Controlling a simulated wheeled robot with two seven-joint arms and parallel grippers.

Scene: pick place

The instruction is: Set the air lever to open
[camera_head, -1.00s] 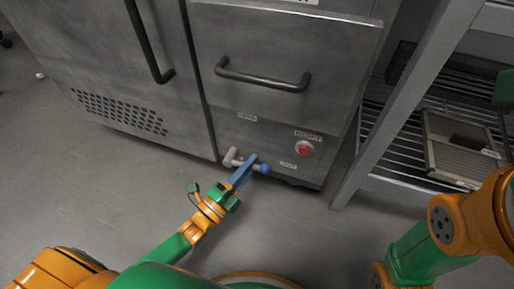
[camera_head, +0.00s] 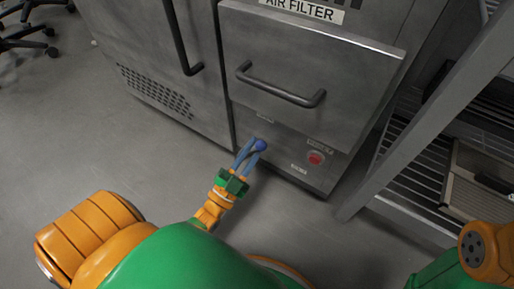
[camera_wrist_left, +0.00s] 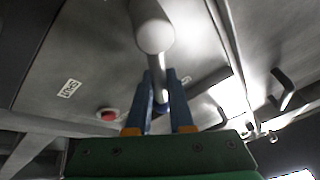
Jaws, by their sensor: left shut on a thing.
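The air lever is on the lower front panel of the grey machine. Its blue ball knob (camera_head: 260,145) sits at my left gripper's fingertips, below the OPEN label (camera_head: 264,117). My left gripper (camera_head: 255,147) is shut on the lever. In the left wrist view, the pale lever (camera_wrist_left: 153,33) runs from its thick round pivot down between the two blue fingers of my left gripper (camera_wrist_left: 159,78). In the head view the pivot is hidden by the gripper. The SHUT label (camera_head: 299,168) is to the lower right of the knob. My right gripper is out of view.
A red button (camera_head: 316,157) is right of the lever. Above is the AIR FILTER drawer with a dark handle (camera_head: 281,88). A wire shelf rack (camera_head: 410,176) stands at the right. Open floor (camera_head: 60,130) lies at the left.

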